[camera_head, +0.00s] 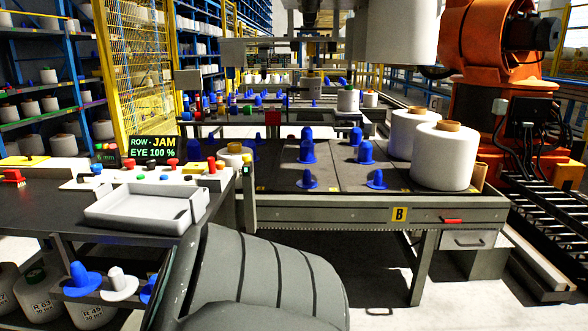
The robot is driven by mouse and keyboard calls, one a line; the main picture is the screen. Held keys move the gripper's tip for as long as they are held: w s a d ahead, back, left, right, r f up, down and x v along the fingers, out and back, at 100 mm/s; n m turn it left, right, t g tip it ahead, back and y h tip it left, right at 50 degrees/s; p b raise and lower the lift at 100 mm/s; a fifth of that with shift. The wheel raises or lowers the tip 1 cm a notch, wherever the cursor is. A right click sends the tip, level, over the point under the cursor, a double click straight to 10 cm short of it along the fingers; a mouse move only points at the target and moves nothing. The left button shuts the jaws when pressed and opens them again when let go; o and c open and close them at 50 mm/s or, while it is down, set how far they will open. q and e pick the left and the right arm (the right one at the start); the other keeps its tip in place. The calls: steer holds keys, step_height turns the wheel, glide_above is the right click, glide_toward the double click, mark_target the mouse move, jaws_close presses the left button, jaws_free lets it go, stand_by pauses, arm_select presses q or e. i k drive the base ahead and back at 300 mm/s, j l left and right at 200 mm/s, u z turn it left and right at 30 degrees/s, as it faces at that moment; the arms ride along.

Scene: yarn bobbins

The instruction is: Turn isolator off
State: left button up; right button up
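No part is clearly marked as the isolator, and I cannot tell which control it is. A small red handle-like part (12,177) lies at the far left of the dark bench, in front of a flat yellow plate (22,161). A white control panel (150,178) on that bench carries several red, green, blue and yellow buttons or knobs, too small to read. A short red bar (452,221) sits on the front edge of table B. Neither gripper shows. A large dark grey ribbed link of my own arm fills the bottom middle and hides what is behind it.
A white tray (113,219) sits on the bench front. Table B (290,212) holds blue cones (307,146) and white bobbins (443,165). A display (153,147) reads "ROW - JAM, EYE 100 %". An orange robot (497,60) stands right.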

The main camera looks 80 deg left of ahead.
mark_target(130, 164)
steer(key=u, duration=3.35)
steer(key=z, duration=0.45)
steer(key=j+z, duration=0.55)
steer(key=z, duration=0.25)
steer(key=k+j+z, duration=0.1)
steer(key=j+z, duration=0.15)
steer(key=z, duration=0.15)
steer(key=k+j+z, duration=0.3)
steer(key=j, duration=0.2)
steer(key=k+j+z, duration=0.45)
steer(key=k+j, duration=0.65)
steer(key=i+j, duration=0.05)
steer(key=j, duration=0.05)
